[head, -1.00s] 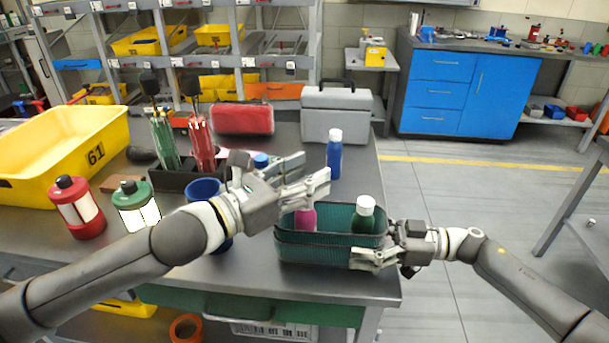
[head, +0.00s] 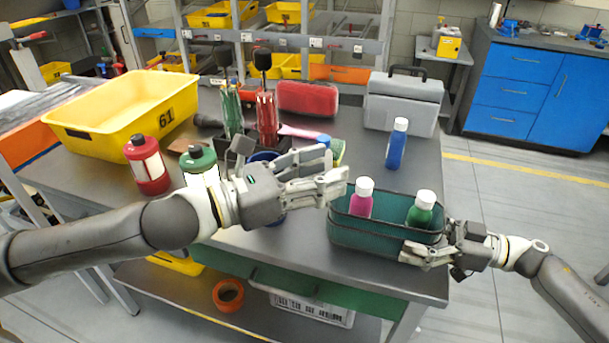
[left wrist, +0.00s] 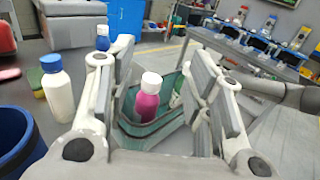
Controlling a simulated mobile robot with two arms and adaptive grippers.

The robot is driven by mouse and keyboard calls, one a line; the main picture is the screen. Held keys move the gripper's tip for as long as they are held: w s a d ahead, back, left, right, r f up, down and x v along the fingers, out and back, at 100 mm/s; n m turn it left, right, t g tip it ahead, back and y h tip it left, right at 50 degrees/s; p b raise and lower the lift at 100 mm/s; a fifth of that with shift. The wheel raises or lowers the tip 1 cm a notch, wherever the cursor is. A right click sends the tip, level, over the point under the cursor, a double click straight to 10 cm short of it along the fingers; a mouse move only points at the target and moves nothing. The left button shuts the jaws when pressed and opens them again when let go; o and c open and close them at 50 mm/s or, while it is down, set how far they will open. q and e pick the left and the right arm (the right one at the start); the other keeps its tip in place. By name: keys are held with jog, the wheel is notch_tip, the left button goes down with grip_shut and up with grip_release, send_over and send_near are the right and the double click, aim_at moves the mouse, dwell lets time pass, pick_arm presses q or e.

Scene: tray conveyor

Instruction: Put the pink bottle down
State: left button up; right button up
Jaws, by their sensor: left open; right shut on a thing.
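The pink bottle (head: 361,198) has a white cap and stands upright in the teal tray (head: 372,240), at its left end. In the left wrist view the pink bottle (left wrist: 148,98) shows between my fingers but beyond them. My left gripper (head: 338,172) is open and empty, just up and left of the bottle's cap. My right gripper (head: 408,252) is shut on the right front rim of the tray. A green bottle (head: 421,208) with a white cap stands in the tray's right part.
A blue bottle (head: 396,145) stands behind the tray. A white bottle with a blue cap (left wrist: 57,90) and a blue container (left wrist: 18,140) are near my left gripper. A yellow bin (head: 90,125), red canister (head: 147,165) and green canister (head: 200,168) are at left.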

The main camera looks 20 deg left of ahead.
pick_arm(q)
jog(key=shift+v, duration=1.4)
pick_arm(e)
jog(key=o, duration=1.1)
